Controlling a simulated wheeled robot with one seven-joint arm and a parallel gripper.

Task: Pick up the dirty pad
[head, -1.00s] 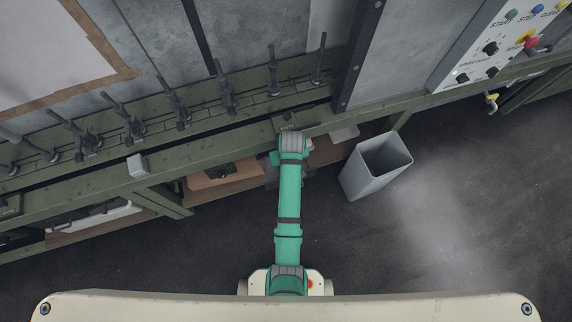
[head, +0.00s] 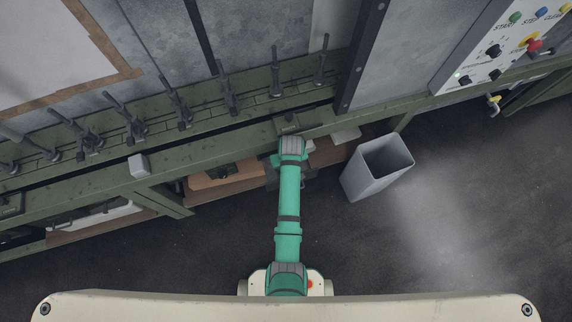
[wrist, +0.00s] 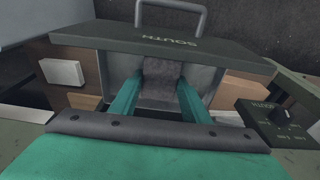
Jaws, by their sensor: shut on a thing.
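The dirty pad (wrist: 160,72) is a mottled dark grey piece in the middle of the wrist view. My gripper (wrist: 160,88) has its two teal fingers on either side of it and is shut on it. Behind and around the pad is a grey open box or drawer with a dark green front (wrist: 165,40) marked SOUTH and a metal handle. I cannot tell whether the pad touches the box. In the head view my arm hides the gripper and the pad.
A knob box (wrist: 285,120) marked SOUTH sits at the right. A white block (wrist: 63,72) and a tan block (wrist: 245,91) flank the drawer. In the head view a grey bin (head: 372,174) stands right of my arm. Several spindles line the green bench (head: 100,185).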

